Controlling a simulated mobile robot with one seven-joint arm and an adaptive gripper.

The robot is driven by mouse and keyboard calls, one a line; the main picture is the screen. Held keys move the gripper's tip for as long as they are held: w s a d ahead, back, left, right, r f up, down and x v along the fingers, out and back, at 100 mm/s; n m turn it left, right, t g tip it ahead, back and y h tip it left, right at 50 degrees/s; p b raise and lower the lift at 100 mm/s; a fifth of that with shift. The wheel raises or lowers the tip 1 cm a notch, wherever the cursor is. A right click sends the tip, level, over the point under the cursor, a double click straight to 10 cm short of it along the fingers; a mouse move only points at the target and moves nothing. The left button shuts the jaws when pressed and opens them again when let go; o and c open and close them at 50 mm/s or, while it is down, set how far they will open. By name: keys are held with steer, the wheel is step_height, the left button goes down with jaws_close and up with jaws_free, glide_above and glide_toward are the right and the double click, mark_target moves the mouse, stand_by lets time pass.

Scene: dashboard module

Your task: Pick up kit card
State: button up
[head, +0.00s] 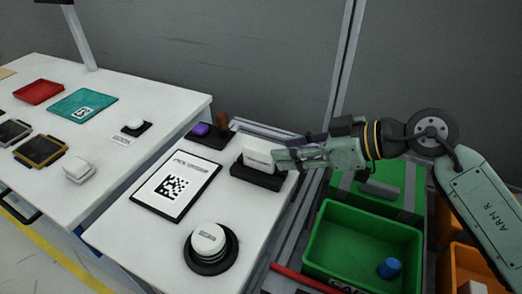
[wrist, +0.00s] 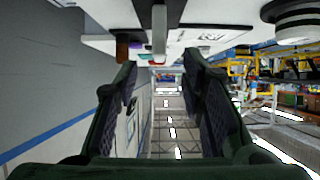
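A small white card (head: 257,161), which I take to be the kit card, stands upright in a black holder (head: 256,178) near the right edge of the white table. My gripper (head: 277,157) is level, just right of the card, with its tips close to the card's right end. In the wrist view my gripper (wrist: 161,65) is open, its two dark fingers apart with nothing between them. The card shows nearly edge-on (wrist: 160,22) ahead, roughly centred in the gap. I cannot tell whether the tips touch it.
A clipboard (head: 176,186) with a printed code lies left of the holder. A round white button (head: 208,238) is in front. A purple block (head: 201,130) and a brown cylinder (head: 223,123) stand behind. Green bins (head: 362,247) and a metal rail are right of the table.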

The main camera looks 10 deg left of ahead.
mark_target(261, 149)
steer(key=x, duration=0.2)
steer(key=shift+a, duration=0.4)
steer(key=shift+w+a+p, duration=0.1)
steer(key=shift+a+p, duration=0.3)
steer(key=shift+p, duration=0.15)
steer(key=p+x, duration=0.1)
steer(key=x, duration=0.2)
steer(key=shift+w+a+p, duration=0.1)
steer(key=shift+a+p, duration=0.25)
steer(key=shift+a, duration=0.05)
steer(key=shift+a+f, duration=0.3)
steer(key=shift+w, duration=0.1)
jaws_close()
